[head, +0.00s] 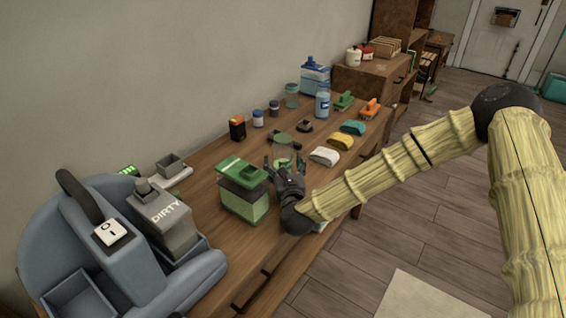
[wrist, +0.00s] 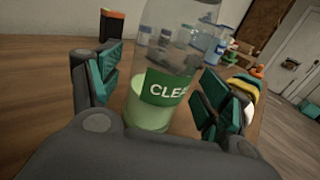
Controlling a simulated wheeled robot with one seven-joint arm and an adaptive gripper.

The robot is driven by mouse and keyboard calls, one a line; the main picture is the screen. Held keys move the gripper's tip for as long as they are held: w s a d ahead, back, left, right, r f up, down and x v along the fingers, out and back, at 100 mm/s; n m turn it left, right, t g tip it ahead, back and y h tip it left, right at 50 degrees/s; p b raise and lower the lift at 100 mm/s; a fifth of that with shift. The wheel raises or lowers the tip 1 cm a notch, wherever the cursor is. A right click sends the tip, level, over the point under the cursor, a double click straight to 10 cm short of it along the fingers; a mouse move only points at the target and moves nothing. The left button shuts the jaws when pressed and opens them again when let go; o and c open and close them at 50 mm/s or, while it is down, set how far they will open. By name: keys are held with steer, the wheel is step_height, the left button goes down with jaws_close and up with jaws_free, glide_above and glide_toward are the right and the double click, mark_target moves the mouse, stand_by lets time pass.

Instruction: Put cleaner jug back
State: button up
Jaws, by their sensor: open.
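The likely cleaner jug is a clear bottle (wrist: 165,88) with green liquid and a green label whose visible letters read "CLEA"; the rest is cut off. It stands upright on the wooden table, and it also shows in the head view (head: 283,150), partly behind my gripper. My gripper (head: 284,163) is open and low over the table. In the wrist view its padded fingers (wrist: 157,98) are on either side of the jug, with a gap visible at the left; contact on the right is unclear. A blue-grey machine (head: 115,255) holds a grey tank (head: 165,222) marked "DIRTY".
A green-lidded container (head: 243,192) stands close left of my gripper.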

steer(key=s, duration=0.3)
steer(key=s+d, duration=0.1)
steer(key=s, duration=0.1)
steer(key=shift+s+b, duration=0.3)
steer(key=shift+s, duration=0.3)
steer(key=shift+r, duration=0.15)
